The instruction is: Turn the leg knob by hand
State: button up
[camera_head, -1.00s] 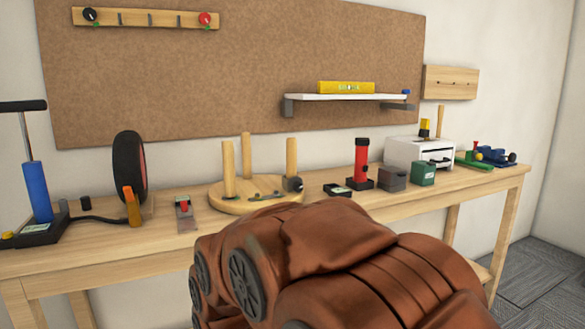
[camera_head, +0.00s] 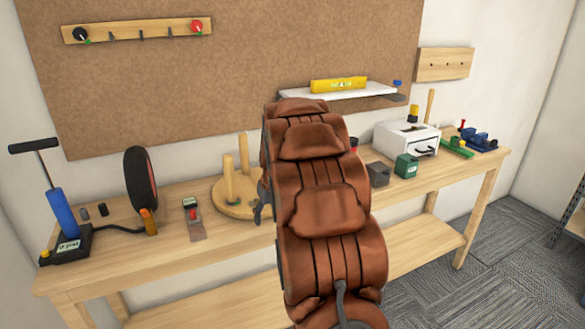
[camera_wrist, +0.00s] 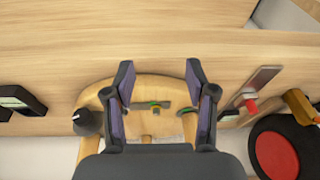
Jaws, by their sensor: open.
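The upturned wooden stool (camera_head: 232,207) lies on the workbench, with two of its legs showing in the head view; my arm hides its right side. In the wrist view its round seat (camera_wrist: 122,86) lies below my gripper (camera_wrist: 160,82). The dark leg knob (camera_wrist: 88,122) is at the stool's left side there, left of and apart from both fingers. A metal strip with green bits (camera_wrist: 152,105) shows on the seat between the fingers. My gripper is open with nothing between its tips. In the head view my arm hides the knob and most of the gripper.
A green box (camera_head: 406,166) and a white drawer unit (camera_head: 407,138) are to the right. The bench's front strip is clear.

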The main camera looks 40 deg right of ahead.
jog(key=w+d+r+t+h+p, duration=0.1)
jog(key=d+r+p, duration=0.3)
jog(key=d, duration=0.3)
jog(key=w+d+r+p, duration=0.2)
jog(key=d+r+p, duration=0.1)
jog(key=d, duration=0.4)
jog(key=shift+m, duration=0.3)
jog(key=shift+d+p+x, duration=0.2)
jog(key=shift+p+x, duration=1.1)
jog(key=shift+x, duration=2.5)
grip_shut()
jog(key=shift+w+f+t+b, duration=0.15)
jog(key=shift+t+b, duration=0.15)
jog(key=shift+b, duration=0.3)
jog(key=t+y+b, duration=0.1)
jog(key=y+b, duration=0.1)
jog(key=b, duration=0.2)
jog(key=shift+d+m, duration=0.15)
jog(key=shift+m, duration=0.15)
jog(key=shift+d+y+b, duration=0.1)
jog(key=shift+y+b, duration=0.7)
jog(key=shift+b, duration=0.15)
jog(key=shift+r, duration=0.2)
